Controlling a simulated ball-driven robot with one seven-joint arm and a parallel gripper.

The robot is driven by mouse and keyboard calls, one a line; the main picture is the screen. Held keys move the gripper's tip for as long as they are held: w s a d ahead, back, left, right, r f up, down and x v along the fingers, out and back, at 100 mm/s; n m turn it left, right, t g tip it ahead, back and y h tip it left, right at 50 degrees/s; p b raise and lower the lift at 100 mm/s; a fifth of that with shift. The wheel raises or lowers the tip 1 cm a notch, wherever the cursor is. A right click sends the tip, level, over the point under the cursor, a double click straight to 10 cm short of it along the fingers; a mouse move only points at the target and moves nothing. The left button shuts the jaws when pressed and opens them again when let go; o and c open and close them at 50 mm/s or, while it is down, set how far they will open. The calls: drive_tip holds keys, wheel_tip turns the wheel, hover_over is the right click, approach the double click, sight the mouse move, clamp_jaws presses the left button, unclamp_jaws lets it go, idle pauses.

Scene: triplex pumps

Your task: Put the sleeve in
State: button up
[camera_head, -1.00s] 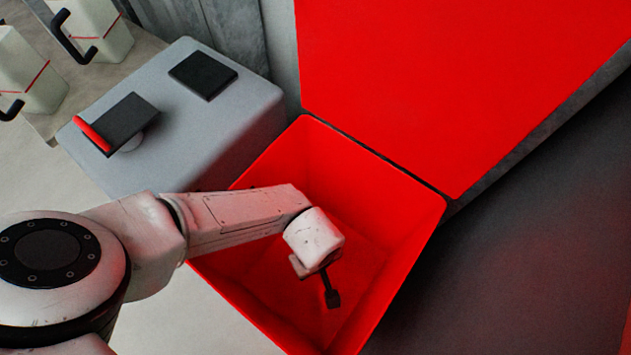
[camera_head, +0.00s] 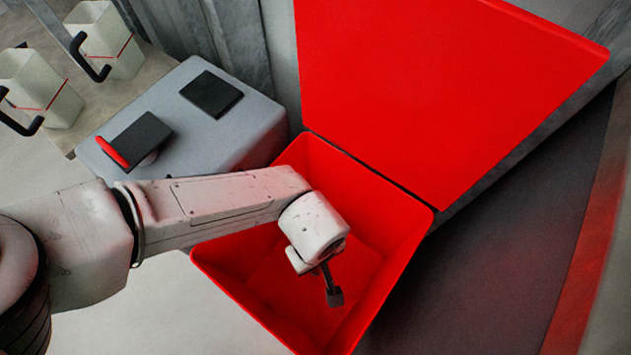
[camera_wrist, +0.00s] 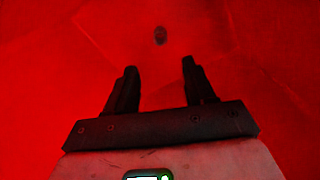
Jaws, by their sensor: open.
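My gripper (camera_head: 334,296) is inside the open red bin (camera_head: 385,300), pointing down. In the wrist view its two dark fingers (camera_wrist: 157,80) stand apart with nothing between them. I cannot make out a sleeve for certain in either view.
The bin's red lid (camera_head: 430,90) stands open behind it. A grey box (camera_head: 235,135) beside the bin has a black pad (camera_head: 211,94) and a dark plate with a red handle (camera_head: 112,152). White containers (camera_head: 105,42) with black handles stand at the upper left.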

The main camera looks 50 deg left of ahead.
drive_tip(key=shift+r+p, duration=0.3)
drive_tip(key=shift+r, duration=0.9)
